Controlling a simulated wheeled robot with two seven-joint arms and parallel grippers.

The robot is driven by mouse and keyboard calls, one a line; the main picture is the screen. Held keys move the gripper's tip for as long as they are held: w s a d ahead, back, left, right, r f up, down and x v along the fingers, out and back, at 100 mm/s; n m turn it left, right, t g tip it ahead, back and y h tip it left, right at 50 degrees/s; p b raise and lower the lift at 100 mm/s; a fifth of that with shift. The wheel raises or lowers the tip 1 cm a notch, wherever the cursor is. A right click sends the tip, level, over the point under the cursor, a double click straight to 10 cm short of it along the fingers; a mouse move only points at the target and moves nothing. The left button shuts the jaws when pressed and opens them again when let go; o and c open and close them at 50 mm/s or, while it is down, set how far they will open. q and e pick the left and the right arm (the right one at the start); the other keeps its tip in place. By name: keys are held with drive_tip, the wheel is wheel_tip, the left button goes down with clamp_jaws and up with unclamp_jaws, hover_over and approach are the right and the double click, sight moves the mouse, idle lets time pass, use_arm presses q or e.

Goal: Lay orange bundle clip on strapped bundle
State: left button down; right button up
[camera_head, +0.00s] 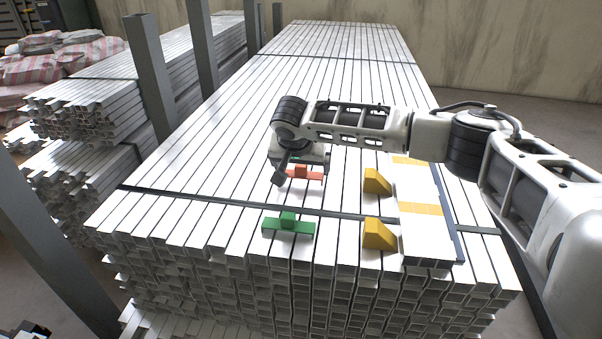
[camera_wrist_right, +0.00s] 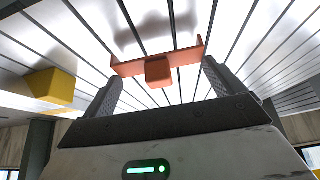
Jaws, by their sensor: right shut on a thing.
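The orange bundle clip (camera_head: 303,174) is a flat bar with a small block in its middle; it also shows in the right wrist view (camera_wrist_right: 158,70). My right gripper (camera_head: 302,170) is shut on it, with the bar between the two dark fingers (camera_wrist_right: 162,78). The clip is over the top of the strapped bundle (camera_head: 215,175), a large stack of pale square profiles. A shadow falls on the profiles beyond the clip in the wrist view. I cannot tell whether the clip touches the profiles.
A green clip (camera_head: 288,226) lies near the bundle's front edge. Two yellow wedges (camera_head: 377,183) (camera_head: 379,235) stand beside a white board with yellow bands (camera_head: 423,235). Dark straps (camera_head: 210,203) cross the bundle. Grey posts (camera_head: 150,75) stand at the left.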

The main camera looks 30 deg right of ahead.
drive_tip(key=shift+f, duration=0.4)
use_arm(q)
drive_tip(key=shift+s+d+r, duration=0.1)
drive_tip(key=shift+d+r, duration=0.1)
drive_tip(key=shift+r, duration=0.3)
use_arm(e)
drive_tip(key=o, duration=0.6)
drive_tip(key=shift+f, duration=0.1)
use_arm(q)
drive_tip(key=shift+a+f, duration=0.15)
drive_tip(key=shift+f, duration=0.25)
use_arm(e)
drive_tip(key=shift+s+a+r, duration=0.1)
drive_tip(key=shift+r, duration=0.3)
drive_tip(key=p+v, duration=0.1)
drive_tip(key=v, duration=0.2)
drive_tip(key=shift+r, duration=0.1)
use_arm(q)
drive_tip(key=f+p, duration=0.1)
drive_tip(key=a+g+p, duration=0.1)
drive_tip(key=shift+f+y+p, duration=0.3)
drive_tip(key=shift+f+y, duration=0.1)
use_arm(e)
drive_tip(key=v, duration=0.8)
drive_tip(key=shift+s+r, duration=0.1)
